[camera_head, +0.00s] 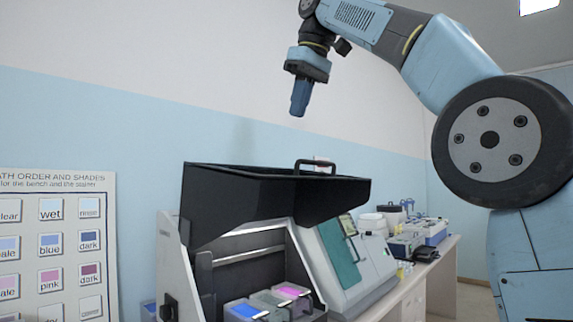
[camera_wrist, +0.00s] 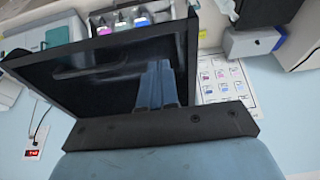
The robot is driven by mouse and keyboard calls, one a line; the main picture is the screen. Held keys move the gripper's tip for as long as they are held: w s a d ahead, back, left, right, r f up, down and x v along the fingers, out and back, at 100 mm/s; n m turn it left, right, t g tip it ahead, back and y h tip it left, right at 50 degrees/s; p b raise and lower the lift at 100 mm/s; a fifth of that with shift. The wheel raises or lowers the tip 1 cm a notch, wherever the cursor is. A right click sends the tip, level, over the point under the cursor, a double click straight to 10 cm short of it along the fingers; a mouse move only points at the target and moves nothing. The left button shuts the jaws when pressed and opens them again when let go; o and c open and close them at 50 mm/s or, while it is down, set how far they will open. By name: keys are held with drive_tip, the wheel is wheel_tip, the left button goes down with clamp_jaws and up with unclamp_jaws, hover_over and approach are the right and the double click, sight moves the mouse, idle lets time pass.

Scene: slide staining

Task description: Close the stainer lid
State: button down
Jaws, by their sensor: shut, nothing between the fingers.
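The stainer (camera_head: 172,262) stands on the bench with its black lid (camera_head: 262,192) raised, so the inside is exposed. A dark loop handle (camera_head: 315,166) stands on the lid's upper edge. In the wrist view the lid (camera_wrist: 110,75) is a large dark panel below the fingers, with the handle (camera_wrist: 92,72) on it. My gripper (camera_head: 298,112) is above the lid, pointing down and clear of it in the head view. Its fingers also show closed together in the wrist view (camera_wrist: 157,70), with nothing between them.
Baths with blue, grey and pink tops (camera_head: 290,291) sit inside the stainer. A green-fronted machine (camera_head: 345,250) stands right beside it. More equipment (camera_head: 405,240) lines the bench (camera_head: 425,285) behind. A shade chart (camera_head: 60,240) is on the left. The air above the lid is free.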

drive_tip(key=x, duration=0.8)
drive_tip(key=d+x, duration=0.1)
drive_tip(key=x, duration=0.4)
drive_tip(key=shift+s+f, duration=0.15)
